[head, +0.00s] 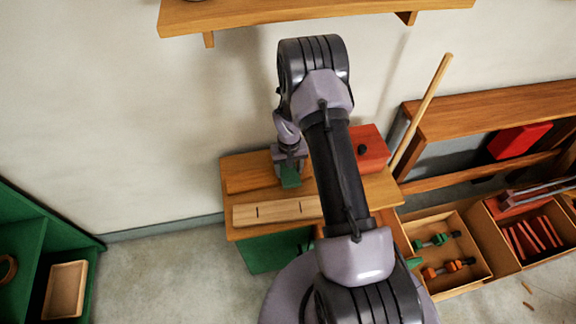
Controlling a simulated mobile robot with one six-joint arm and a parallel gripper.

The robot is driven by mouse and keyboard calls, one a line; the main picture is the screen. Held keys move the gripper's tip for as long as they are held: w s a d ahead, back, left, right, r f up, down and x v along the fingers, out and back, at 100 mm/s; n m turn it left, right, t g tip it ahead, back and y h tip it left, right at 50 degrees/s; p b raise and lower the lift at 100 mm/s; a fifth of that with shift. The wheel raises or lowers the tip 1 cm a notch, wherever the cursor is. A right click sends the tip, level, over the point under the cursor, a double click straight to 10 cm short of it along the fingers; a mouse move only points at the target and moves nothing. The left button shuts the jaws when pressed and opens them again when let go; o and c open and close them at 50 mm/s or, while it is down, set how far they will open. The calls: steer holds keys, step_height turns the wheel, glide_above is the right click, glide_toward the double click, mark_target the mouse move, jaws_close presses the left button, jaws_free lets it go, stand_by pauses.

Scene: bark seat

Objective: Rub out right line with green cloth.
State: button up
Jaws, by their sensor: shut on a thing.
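My gripper (289,163) points down over the wooden bench top (245,172), shut on the green cloth (290,179), which hangs just below the fingers. A pale wooden board (277,213) lies near the front edge of the bench. It bears two short dark lines, a left line (257,212) and a right line (301,207). The cloth is behind the board in the picture, slightly left of the right line; I cannot tell its height over the bench. My arm covers the right end of the board.
A red box (371,150) with a black knob stands at the back right of the bench. A wooden pole (420,112) leans beside it. A shelf (300,12) juts from the wall above. Open drawers (432,218) with tools are on the right, a green shelf unit (32,235) on the left.

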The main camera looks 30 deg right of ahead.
steer(key=shift+w+d+b, duration=0.2)
steer(key=shift+w+b, duration=0.15)
steer(key=shift+w, duration=0.35)
steer(key=shift+w+d+b, duration=0.15)
steer(key=shift+w+b, duration=0.15)
steer(key=shift+w, duration=0.4)
steer(key=shift+s+a+p, duration=0.2)
steer(key=shift+s, duration=0.5)
steer(key=shift+s+a+p, duration=0.15)
steer(key=shift+s, duration=0.55)
steer(key=shift+r, duration=0.1)
step_height(320, 180, up, 6)
steer(key=p, duration=0.4)
